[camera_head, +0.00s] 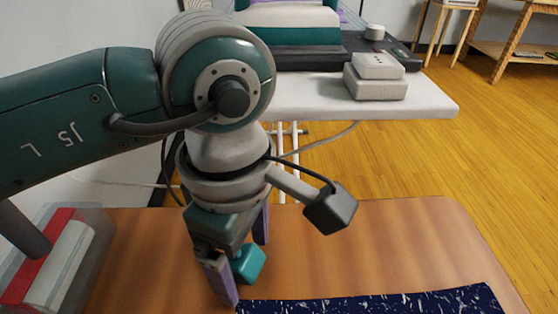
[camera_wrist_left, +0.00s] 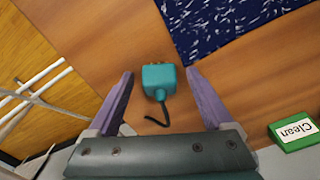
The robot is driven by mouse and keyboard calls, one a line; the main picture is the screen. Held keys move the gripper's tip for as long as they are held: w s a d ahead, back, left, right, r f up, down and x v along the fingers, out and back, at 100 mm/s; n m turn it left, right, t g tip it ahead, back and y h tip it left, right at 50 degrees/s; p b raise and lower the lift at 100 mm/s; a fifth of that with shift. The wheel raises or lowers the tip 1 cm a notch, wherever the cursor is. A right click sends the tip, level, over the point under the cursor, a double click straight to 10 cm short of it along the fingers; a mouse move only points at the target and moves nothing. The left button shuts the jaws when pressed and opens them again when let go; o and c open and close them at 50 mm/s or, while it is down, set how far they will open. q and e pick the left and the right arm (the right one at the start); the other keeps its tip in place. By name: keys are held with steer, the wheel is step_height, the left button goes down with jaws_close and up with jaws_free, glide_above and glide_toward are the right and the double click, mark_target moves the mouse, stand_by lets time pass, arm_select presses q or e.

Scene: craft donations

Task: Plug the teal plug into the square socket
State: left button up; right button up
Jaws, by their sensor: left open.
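The teal plug (camera_head: 249,264) is on the brown wooden table, partly behind my left gripper (camera_head: 241,272) in the head view. In the left wrist view the plug (camera_wrist_left: 159,81) lies between the two purple fingers of my left gripper (camera_wrist_left: 159,74), with gaps on both sides. Its metal prongs point away from the gripper's palm, and a short dark cord trails toward the palm. The left gripper is open, pointing down, and holds nothing. My right gripper is not in view. I cannot make out a square socket in either view.
A dark blue speckled cloth (camera_head: 380,303) lies at the table's front, close to the plug. A green box labelled "Clean" (camera_wrist_left: 294,131) is at the wrist view's right. A clear bin (camera_head: 62,262) stands at left. A white table (camera_head: 300,98) behind holds pale blocks (camera_head: 376,84).

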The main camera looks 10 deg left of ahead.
mark_target(246, 255)
arm_select(q)
jaws_close()
stand_by(0.8)
steer(key=shift+r, duration=0.2)
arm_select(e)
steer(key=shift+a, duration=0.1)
arm_select(q)
step_height(246, 255, up, 20)
steer(key=p, duration=0.4)
steer(key=shift+f, duration=0.15)
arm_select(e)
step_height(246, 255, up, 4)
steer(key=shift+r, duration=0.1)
